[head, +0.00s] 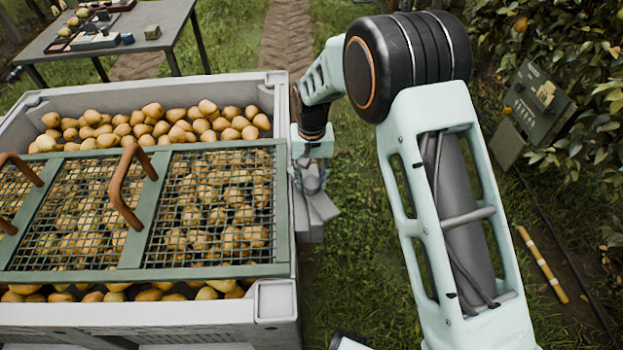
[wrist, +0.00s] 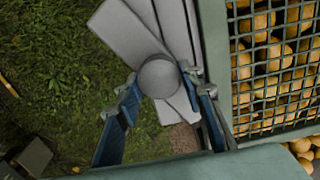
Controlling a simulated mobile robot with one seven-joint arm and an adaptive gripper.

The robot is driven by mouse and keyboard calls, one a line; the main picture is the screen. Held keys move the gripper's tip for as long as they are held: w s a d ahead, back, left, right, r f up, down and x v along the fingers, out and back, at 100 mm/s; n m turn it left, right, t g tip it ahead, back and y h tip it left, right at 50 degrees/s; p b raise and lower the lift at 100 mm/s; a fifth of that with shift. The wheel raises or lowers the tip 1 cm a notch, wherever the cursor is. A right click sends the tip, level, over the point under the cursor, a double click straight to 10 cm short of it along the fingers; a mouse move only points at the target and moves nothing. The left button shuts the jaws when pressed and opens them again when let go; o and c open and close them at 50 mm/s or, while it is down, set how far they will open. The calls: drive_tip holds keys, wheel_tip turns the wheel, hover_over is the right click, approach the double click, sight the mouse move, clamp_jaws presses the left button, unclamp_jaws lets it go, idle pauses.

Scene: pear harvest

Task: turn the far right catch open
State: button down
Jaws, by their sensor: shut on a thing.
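The far right catch (head: 318,208) is a grey piece on the outer right side of the pear bin (head: 275,330), close to the lid's right edge. In the wrist view the catch (wrist: 134,35) shows as flat grey plates with a round grey knob. My gripper (head: 312,182) points down over it. In the wrist view its two blue-padded fingers close on the knob from both sides. The green-framed mesh lid (head: 140,272) lies over the pears. The catch is partly hidden by my gripper in the head view.
Two brown handles (head: 126,190) rise from the lid. A grey table (head: 165,18) with small items stands at the back left. A green box (head: 538,103) stands by the bushes at right, and a yellow stick (head: 542,264) lies on the ground. Grass beside the bin is open.

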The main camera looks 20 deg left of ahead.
sight(313, 181)
drive_tip(key=m, duration=0.5)
drive_tip(key=shift+m, duration=0.3)
idle(0.4)
drive_tip(key=c, duration=1.3)
unclamp_jaws()
drive_tip(key=shift+r, duration=0.1)
wheel_tip(313, 181, up, 12)
drive_tip(key=shift+d+p, duration=0.1)
drive_tip(key=shift+p, duration=0.2)
